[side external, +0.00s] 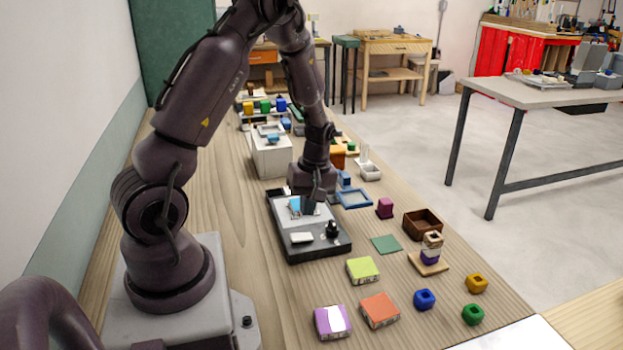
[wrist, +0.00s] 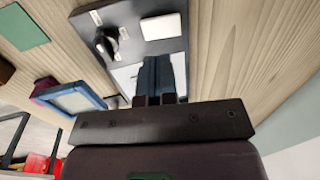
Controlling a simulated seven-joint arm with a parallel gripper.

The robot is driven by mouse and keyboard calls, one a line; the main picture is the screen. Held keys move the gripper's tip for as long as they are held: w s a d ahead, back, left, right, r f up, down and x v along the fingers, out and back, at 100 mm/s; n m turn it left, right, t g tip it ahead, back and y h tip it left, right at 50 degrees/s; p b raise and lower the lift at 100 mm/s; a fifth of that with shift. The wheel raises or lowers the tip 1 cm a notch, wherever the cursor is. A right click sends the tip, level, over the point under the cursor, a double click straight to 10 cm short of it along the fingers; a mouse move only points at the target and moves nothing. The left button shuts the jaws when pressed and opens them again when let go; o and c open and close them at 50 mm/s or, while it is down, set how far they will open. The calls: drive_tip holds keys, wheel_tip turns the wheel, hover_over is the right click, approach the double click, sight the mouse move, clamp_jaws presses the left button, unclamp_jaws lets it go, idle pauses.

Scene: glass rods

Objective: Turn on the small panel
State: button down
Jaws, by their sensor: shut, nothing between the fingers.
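The small panel (side external: 318,250) is a dark flat box on the wooden table, in front of my arm's base in the side view. It carries a white rectangular button (side external: 302,238), a black knob (side external: 332,229) and a pale plate with a bluish patch (side external: 295,206). In the wrist view the panel (wrist: 135,48) shows the white button (wrist: 162,26), the knob (wrist: 107,42) with small white marks, and part of the pale plate (wrist: 124,76). My gripper (side external: 308,208) is shut and empty, pointing down over the pale plate. Its fingers (wrist: 162,62) hide part of that plate; I cannot tell whether they touch it.
Yellow-green (side external: 362,270), orange (side external: 380,310) and purple (side external: 332,322) blocks lie nearer the camera. A blue tray (side external: 355,198), green square (side external: 386,244) and brown box (side external: 422,223) lie right of the panel. A pale box (side external: 271,157) stands behind. Bare table lies left of the panel.

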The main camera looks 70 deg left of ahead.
sight(296, 237)
wheel_tip(296, 237, up, 8)
drive_tip(key=w, duration=0.1)
drive_tip(key=shift+w+r, duration=0.1)
drive_tip(key=shift+s+d, duration=0.25)
drive_tip(key=shift+s, duration=0.5)
drive_tip(key=f, duration=0.4)
drive_tip(key=s+f, duration=0.1)
drive_tip(key=f, duration=0.4)
drive_tip(key=s+f, duration=0.1)
drive_tip(key=f, duration=0.3)
drive_tip(key=shift+f, duration=0.4)
drive_tip(key=shift+s, duration=0.1)
